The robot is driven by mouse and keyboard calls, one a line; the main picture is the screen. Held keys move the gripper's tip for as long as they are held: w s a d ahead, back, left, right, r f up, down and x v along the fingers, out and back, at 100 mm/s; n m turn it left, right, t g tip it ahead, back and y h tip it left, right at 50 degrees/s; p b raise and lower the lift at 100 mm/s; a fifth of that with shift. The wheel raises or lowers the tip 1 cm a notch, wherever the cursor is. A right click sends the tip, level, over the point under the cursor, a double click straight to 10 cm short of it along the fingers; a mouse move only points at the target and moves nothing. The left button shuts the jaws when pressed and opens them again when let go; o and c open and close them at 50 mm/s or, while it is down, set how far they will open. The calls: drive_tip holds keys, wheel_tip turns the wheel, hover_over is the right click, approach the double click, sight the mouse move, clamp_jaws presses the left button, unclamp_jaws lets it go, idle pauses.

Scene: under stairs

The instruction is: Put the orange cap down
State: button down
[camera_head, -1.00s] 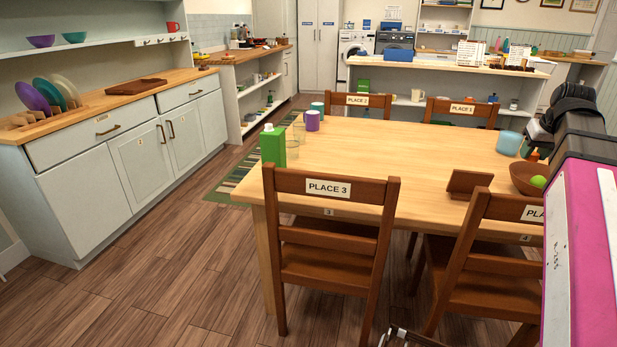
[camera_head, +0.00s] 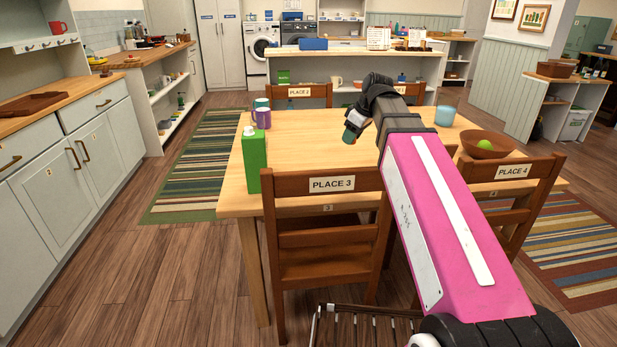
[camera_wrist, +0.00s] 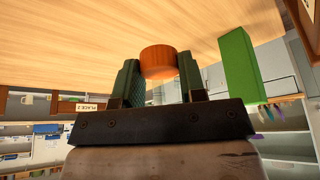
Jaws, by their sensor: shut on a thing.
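The orange cap (camera_wrist: 158,63) is a short round piece between my two fingertips in the wrist view. My gripper (camera_wrist: 158,74) is shut on it. The table fills the top of the wrist view, which looks upside down. I cannot tell the exact gap between cap and table.
A green carton (camera_head: 254,160) and a purple mug (camera_head: 262,118) stand at the table's left side. A brown bowl with a green ball (camera_head: 487,145) and a blue cup (camera_head: 445,115) are at the right. The PLACE 3 chair (camera_head: 325,240) is in front. The table's middle looks clear.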

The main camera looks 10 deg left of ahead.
drive_tip(key=s+a+f+n+g, duration=0.2)
drive_tip(key=s+a+n, duration=0.15)
drive_tip(key=a, duration=0.45)
drive_tip(key=s+a+f+n+g, duration=0.1)
drive_tip(key=s+a+f+n, duration=0.2)
drive_tip(key=a+n, duration=0.35)
drive_tip(key=shift+m, duration=0.5)
drive_tip(key=w+f, duration=0.2)
drive_tip(key=w, duration=0.1)
drive_tip(key=w+d+f, duration=0.1)
drive_tip(key=w+f, duration=0.1)
drive_tip(key=w, duration=0.2)
drive_tip(key=w+f, duration=0.2)
drive_tip(key=w, duration=0.1)
drive_tip(key=shift+w+d+f, duration=0.2)
drive_tip(key=shift+w+f, duration=0.05)
drive_tip(key=shift+w, duration=0.15)
drive_tip(key=shift+d+f, duration=0.1)
drive_tip(key=shift+f, duration=2)
drive_tip(key=shift+f, duration=0.1)
drive_tip(key=shift+f, duration=0.35)
